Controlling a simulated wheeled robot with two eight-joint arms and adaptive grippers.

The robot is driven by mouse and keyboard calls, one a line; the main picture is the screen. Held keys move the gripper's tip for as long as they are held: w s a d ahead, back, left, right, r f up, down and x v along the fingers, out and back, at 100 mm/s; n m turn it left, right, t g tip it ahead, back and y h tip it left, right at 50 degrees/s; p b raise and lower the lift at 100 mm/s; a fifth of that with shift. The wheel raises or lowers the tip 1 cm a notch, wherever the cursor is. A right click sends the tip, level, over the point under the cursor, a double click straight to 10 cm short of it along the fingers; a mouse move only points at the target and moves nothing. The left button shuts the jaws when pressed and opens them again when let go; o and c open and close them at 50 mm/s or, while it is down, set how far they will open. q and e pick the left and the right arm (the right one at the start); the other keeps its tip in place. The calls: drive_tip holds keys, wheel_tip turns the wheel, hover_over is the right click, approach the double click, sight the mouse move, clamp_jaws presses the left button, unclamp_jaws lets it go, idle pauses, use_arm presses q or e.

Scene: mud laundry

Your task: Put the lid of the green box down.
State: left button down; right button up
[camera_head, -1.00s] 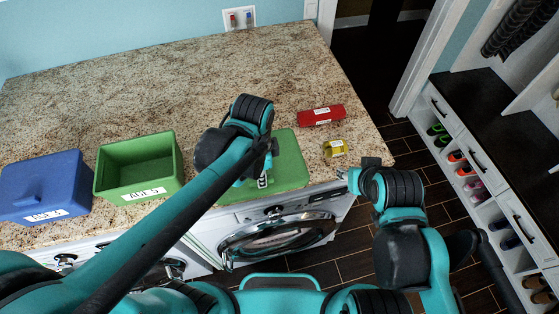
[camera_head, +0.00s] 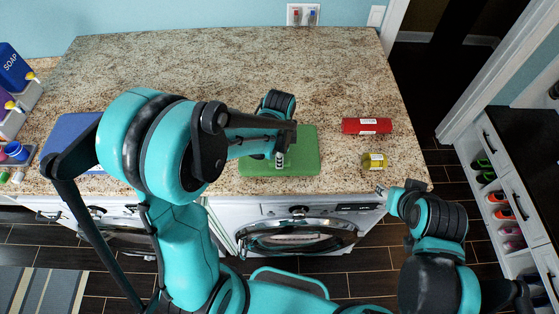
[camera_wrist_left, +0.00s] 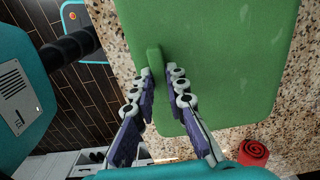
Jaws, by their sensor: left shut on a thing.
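The flat green lid (camera_head: 306,150) is over the front of the granite countertop, above the washing machine. My left gripper (camera_head: 280,160) is shut on the lid's small raised handle (camera_wrist_left: 155,54). In the left wrist view the fingers (camera_wrist_left: 160,72) are at that handle and the lid (camera_wrist_left: 225,50) fills the upper middle. The lid looks level and close to the counter; I cannot tell whether it touches. The green box is hidden behind my left arm in the head view. My right gripper (camera_head: 381,190) is off the counter's front right corner; its jaws are too small to read.
A red item (camera_head: 367,126) and a yellow item (camera_head: 374,162) lie right of the lid. A blue box (camera_head: 70,140) is at the left, partly covered by my arm. Soap containers (camera_head: 14,68) stand at the far left. The countertop (camera_head: 230,60) behind the lid is clear.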

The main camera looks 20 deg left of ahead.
use_arm(q)
drive_tip(key=shift+w+f, duration=0.15)
drive_tip(key=shift+f, duration=0.65)
drive_tip(key=shift+f, duration=0.15)
drive_tip(key=c, duration=1.5)
unclamp_jaws()
drive_tip(key=shift+c, duration=0.2)
